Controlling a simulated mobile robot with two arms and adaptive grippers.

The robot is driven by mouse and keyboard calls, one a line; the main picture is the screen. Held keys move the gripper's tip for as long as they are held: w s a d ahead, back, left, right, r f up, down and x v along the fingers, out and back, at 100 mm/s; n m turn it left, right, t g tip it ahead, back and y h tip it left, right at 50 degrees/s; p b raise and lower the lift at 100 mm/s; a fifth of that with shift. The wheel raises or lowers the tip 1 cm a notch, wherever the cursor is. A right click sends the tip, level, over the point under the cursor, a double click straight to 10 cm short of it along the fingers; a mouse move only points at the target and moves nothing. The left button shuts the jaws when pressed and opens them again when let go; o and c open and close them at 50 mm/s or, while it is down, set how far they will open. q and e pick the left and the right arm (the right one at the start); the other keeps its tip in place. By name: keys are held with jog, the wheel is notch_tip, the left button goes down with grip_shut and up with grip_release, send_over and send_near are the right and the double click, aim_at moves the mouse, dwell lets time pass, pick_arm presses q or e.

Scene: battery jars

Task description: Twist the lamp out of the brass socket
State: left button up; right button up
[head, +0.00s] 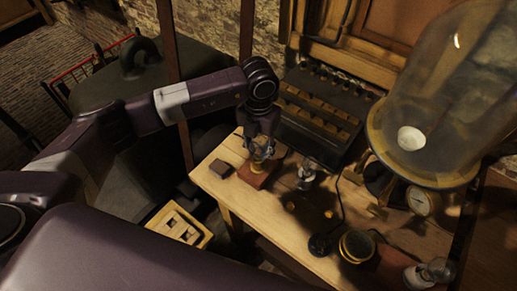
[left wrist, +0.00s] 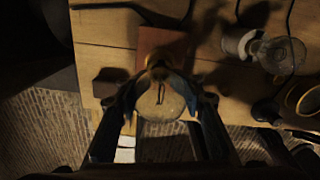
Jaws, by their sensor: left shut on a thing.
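A clear glass lamp (left wrist: 161,104) stands in a brass socket (left wrist: 157,70) on a reddish wooden block (head: 257,176) near the left end of the workbench. The block also shows in the left wrist view (left wrist: 160,40). My left gripper (head: 262,147) comes down from above and is shut on the lamp, with a blue-grey finger on each side of the glass in the left wrist view. The lamp's base appears to be at the socket; the fingers partly cover that joint, so I cannot tell how deep it sits. My right gripper is not in view.
A small dark block (head: 221,169) lies left of the socket block. Another glass lamp on a pale base (left wrist: 279,56) stands to the right. A dark rack (head: 310,138) is behind; a large glass bell jar (head: 430,95) stands right. A compartmented crate (head: 204,240) sits below the bench's left edge.

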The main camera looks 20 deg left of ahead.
aim_at(258, 137)
pick_arm(q)
jog(key=shift+r+p, duration=0.5)
jog(key=shift+r, duration=0.55)
jog(key=shift+r, duration=0.15)
jog(key=shift+r+p, duration=1.4)
jog(key=shift+r, duration=1)
